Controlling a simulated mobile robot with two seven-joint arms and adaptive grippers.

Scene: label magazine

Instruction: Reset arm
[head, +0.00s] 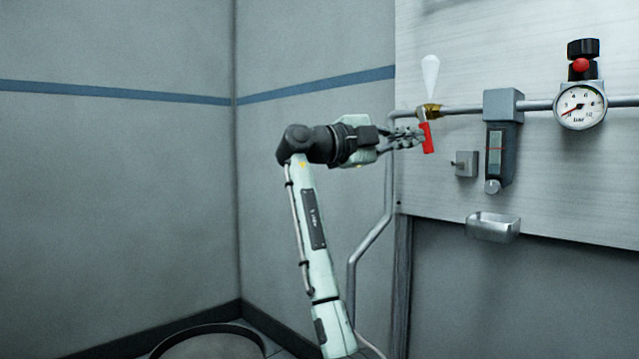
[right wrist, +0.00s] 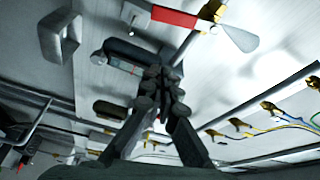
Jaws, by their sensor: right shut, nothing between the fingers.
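My right gripper (head: 408,137) is in the head view, at the end of my pale green arm, just left of a red valve handle (head: 428,138). The handle hangs down from a brass valve (head: 429,110) on the pipe. A white paddle shape (head: 430,76) stands above that valve. In the right wrist view my right gripper (right wrist: 160,78) has its fingers together with nothing between them. The red handle (right wrist: 173,17) and the white paddle (right wrist: 238,37) lie beyond the fingertips. I cannot tell whether the fingers touch the handle. My left gripper is not in view.
Along the pipe right of the valve are a grey unit with a sight window (head: 495,152) and a pressure gauge (head: 580,107) with a red button above. The left walls (head: 120,190) are bare.

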